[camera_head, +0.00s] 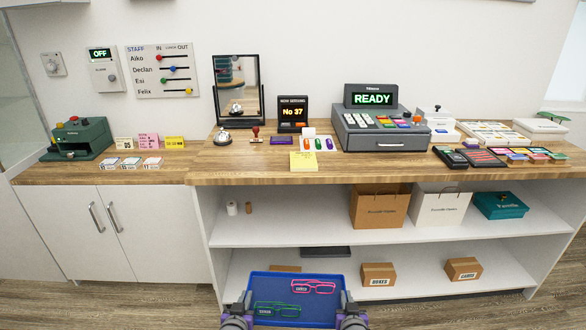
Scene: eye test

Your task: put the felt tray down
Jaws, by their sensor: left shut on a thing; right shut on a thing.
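The blue felt tray (295,278) is at the bottom middle of the head view, in front of the lower shelf. A pair of pink glasses (314,287) and a pair of green glasses (277,309) lie in it. My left gripper (240,305) is shut on the tray's left side. My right gripper (347,305) is shut on its right side. The tray's near edge is cut off or hard to see. I cannot tell what, if anything, is under the tray.
The wooden counter (240,175) holds a cash register (380,130), a mirror (238,85) and small items. Paper bags (380,206), a teal box (500,205) and cardboard boxes (378,274) stand on the shelves. The counter's front left has a bare stretch.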

